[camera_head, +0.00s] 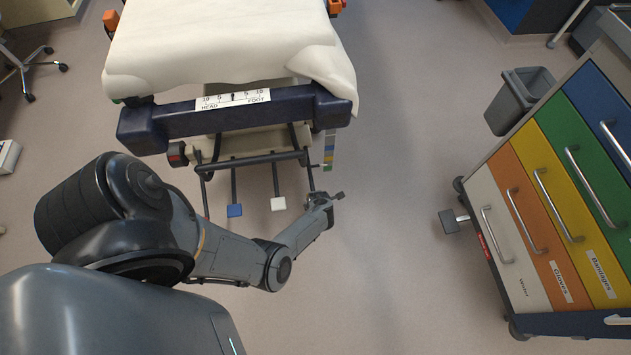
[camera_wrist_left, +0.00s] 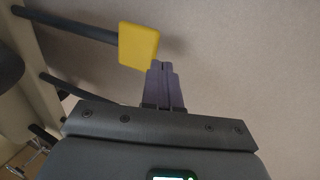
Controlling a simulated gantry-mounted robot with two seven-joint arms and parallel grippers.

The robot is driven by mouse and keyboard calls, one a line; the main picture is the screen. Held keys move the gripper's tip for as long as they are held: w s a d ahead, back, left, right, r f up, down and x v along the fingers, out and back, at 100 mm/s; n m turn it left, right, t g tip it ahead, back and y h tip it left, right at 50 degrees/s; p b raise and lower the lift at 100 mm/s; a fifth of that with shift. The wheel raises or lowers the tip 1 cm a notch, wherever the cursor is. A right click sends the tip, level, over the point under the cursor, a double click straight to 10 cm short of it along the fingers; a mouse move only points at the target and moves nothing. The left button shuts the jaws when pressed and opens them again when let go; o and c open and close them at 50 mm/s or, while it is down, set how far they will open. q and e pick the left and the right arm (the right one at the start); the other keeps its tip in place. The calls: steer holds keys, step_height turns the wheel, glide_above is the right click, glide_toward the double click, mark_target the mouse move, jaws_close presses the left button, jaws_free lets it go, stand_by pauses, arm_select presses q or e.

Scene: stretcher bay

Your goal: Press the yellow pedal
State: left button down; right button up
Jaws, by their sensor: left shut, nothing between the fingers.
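The yellow pedal (camera_wrist_left: 138,45) shows in the left wrist view at the end of a dark bar, just up and left of my left gripper's fingertips (camera_wrist_left: 161,66). The fingers are together with nothing between them. The tips appear right beside the pedal's lower right corner; I cannot tell whether they touch. In the head view my left gripper (camera_head: 336,197) is low beside the stretcher's end, right of the white pedal, and my arm hides the yellow pedal there. My right gripper is in neither view.
A blue pedal (camera_head: 234,210) and a white pedal (camera_head: 278,204) hang on bars under the stretcher (camera_head: 220,50). A drawer cart (camera_head: 560,200) with a grey bin (camera_head: 518,98) and its own grey pedal (camera_head: 449,221) stands at the right. The floor between is clear.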

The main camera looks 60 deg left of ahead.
arm_select(q)
steer(key=w+a+r+g+h, duration=0.1)
steer(key=w+a+r+h, duration=0.1)
steer(key=r, duration=1)
steer(key=a+h, duration=0.1)
steer(key=a, duration=0.1)
steer(key=shift+a+r+h, duration=0.3)
steer(key=shift+a, duration=0.05)
steer(key=shift+w, duration=0.1)
step_height(320, 180, down, 13)
steer(key=b, duration=1)
steer(key=shift+r, duration=0.1)
steer(key=shift+f+b, duration=0.45)
steer(key=shift+f, duration=0.15)
